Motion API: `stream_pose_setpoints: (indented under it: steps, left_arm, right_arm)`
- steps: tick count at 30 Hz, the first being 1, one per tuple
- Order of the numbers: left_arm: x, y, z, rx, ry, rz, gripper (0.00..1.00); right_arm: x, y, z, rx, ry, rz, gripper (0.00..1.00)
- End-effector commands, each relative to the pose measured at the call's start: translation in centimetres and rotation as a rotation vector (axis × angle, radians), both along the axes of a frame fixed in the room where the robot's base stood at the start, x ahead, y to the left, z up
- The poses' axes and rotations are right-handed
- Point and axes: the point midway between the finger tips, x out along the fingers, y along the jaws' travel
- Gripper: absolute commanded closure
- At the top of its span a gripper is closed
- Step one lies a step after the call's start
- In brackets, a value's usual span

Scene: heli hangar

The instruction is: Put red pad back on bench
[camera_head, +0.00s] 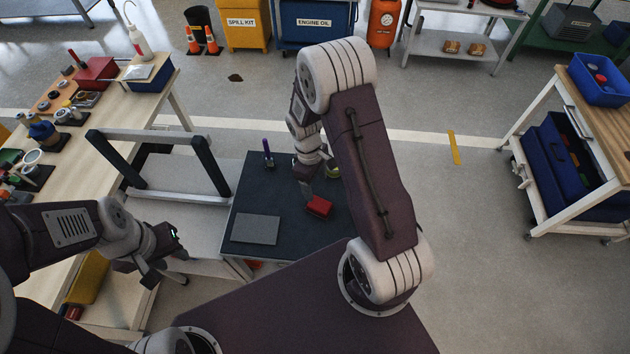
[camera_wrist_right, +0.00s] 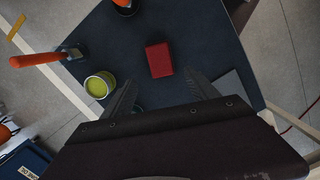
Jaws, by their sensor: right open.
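The red pad (camera_head: 319,206) lies flat on a low dark-topped table (camera_head: 292,240). In the right wrist view the red pad (camera_wrist_right: 159,60) sits just beyond the fingertips, roughly centred between them. My right gripper (camera_wrist_right: 161,78) is open and empty; in the head view its fingers (camera_head: 307,193) are by the pad, partly hidden by my arm. My left gripper (camera_head: 165,268) hangs left of the table, away from the pad; its jaw opening is unclear. A wooden workbench (camera_head: 128,122) with tools stands at the left.
A grey flat plate (camera_head: 256,229) lies on the table near the front left. A green tin (camera_wrist_right: 98,86) and an orange-handled tool (camera_wrist_right: 40,59) are beside the right gripper. A dark-barred frame (camera_head: 160,150) stands between table and workbench.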

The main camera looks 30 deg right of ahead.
Motion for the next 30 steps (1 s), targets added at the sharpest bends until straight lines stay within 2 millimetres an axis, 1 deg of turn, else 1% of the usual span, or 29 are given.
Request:
stream_pose_setpoints:
  steps: [1,3,8,10,11,12,15,18,21,22,30]
  left_arm:
    - [0.0,0.0,0.0,0.000,0.000,0.000,0.64]
    - [0.0,0.0,-0.1,0.000,0.000,0.000,0.64]
    - [0.0,0.0,0.0,0.000,0.000,0.000,0.64]
    - [0.0,0.0,0.0,0.000,0.000,0.000,0.64]
    - [0.0,0.0,0.0,0.000,0.000,0.000,0.64]
    - [0.0,0.0,0.0,0.000,0.000,0.000,0.64]
    - [0.0,0.0,0.0,0.000,0.000,0.000,0.64]
    - [0.0,0.0,0.0,0.000,0.000,0.000,0.64]
    - [0.0,0.0,0.0,0.000,0.000,0.000,0.64]
    - [0.0,0.0,0.0,0.000,0.000,0.000,0.64]
    - [0.0,0.0,0.0,0.000,0.000,0.000,0.64]
  right_arm:
    - [0.1,0.1,0.5,0.000,-0.002,0.000,0.32]
    - [0.1,0.1,1.0,0.001,-0.001,0.000,0.32]
    - [0.0,0.2,1.6,0.001,-0.004,-0.011,0.32]
    - [-0.6,0.7,3.2,0.004,-0.032,-0.070,0.32]
    - [-1.1,1.0,4.2,0.007,-0.051,-0.113,0.32]
    - [-2.1,1.5,5.8,0.015,-0.077,-0.185,0.32]
    - [-5.1,2.7,9.0,0.040,-0.142,-0.377,0.32]
    - [-7.7,3.5,10.8,0.066,-0.185,-0.532,0.32]
    - [-9.3,3.9,11.5,0.083,-0.209,-0.624,0.32]
    - [-9.5,4.0,11.6,0.086,-0.212,-0.639,0.32]
    - [-9.8,4.0,11.7,0.088,-0.212,-0.652,0.32]
